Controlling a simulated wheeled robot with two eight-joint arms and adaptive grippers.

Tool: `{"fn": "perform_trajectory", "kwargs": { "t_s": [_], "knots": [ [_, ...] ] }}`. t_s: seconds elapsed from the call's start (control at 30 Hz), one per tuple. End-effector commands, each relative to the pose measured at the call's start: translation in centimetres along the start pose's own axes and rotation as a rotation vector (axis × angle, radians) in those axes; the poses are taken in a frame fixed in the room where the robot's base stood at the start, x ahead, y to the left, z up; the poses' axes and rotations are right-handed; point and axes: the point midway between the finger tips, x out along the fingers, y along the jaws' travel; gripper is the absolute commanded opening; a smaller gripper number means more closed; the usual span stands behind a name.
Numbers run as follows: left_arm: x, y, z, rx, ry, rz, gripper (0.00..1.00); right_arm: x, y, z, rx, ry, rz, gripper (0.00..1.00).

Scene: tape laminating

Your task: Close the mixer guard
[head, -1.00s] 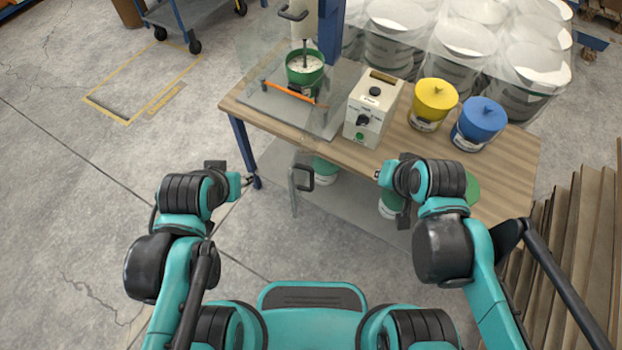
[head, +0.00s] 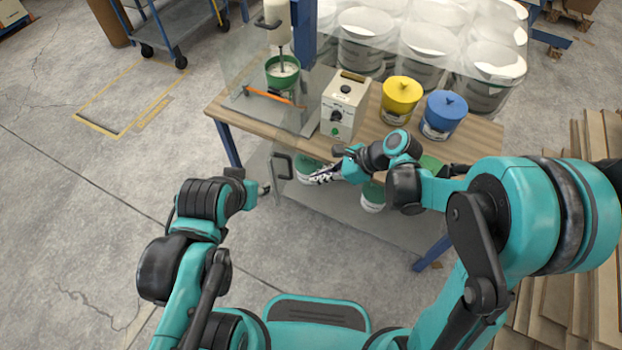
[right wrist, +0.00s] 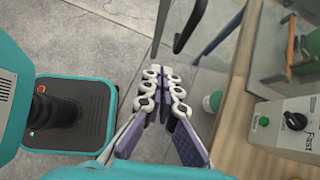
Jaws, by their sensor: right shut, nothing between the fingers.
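The mixer (head: 283,70) stands at the back left of the workbench with a green bowl under it. Its clear guard has transparent panels; one panel (head: 308,118) stands out past the bench's front edge, swung open. A black handle (head: 283,166) is at the front, and also shows in the right wrist view (right wrist: 190,26). My right gripper (head: 318,176) is shut and empty, just right of that handle and apart from it. In the right wrist view its fingers (right wrist: 166,78) point toward the handle. My left gripper (head: 263,188) is left of the handle, its fingers barely visible.
A control box (head: 345,105), a yellow pot (head: 401,98) and a blue pot (head: 443,113) stand on the workbench (head: 385,135). Green-and-white buckets (head: 372,197) are on the lower shelf. Wrapped white buckets are behind.

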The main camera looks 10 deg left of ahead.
Motion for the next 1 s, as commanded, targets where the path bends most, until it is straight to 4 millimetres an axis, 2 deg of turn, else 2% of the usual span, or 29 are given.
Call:
{"fn": "perform_trajectory", "kwargs": {
  "t_s": [0.03, 0.4, 0.5, 0.63, 1.0],
  "knots": [
    [0.5, 0.0, 0.3, 0.0, 0.0, 0.0, 0.4, 1.2, 0.1, -0.2, -0.004, 0.0, 0.003, 0.0],
    [2.7, 0.0, 1.9, 0.0, 0.0, 0.0, 0.4, 9.0, 0.1, -0.3, -0.006, 0.002, 0.001, 0.0],
    [2.9, 0.0, 2.1, 0.0, 0.0, 0.0, 0.4, 9.9, 0.1, 1.2, -0.006, 0.002, 0.001, 0.0],
    [3.1, 0.0, 2.2, 0.0, 0.0, 0.0, 0.4, 10.8, 0.1, 2.2, -0.004, 0.002, 0.001, 0.0],
    [3.2, 0.0, 2.3, 0.0, 0.0, 0.0, 0.4, 11.1, 0.0, 2.8, -0.003, 0.002, -0.002, 0.0]
  ]
}}
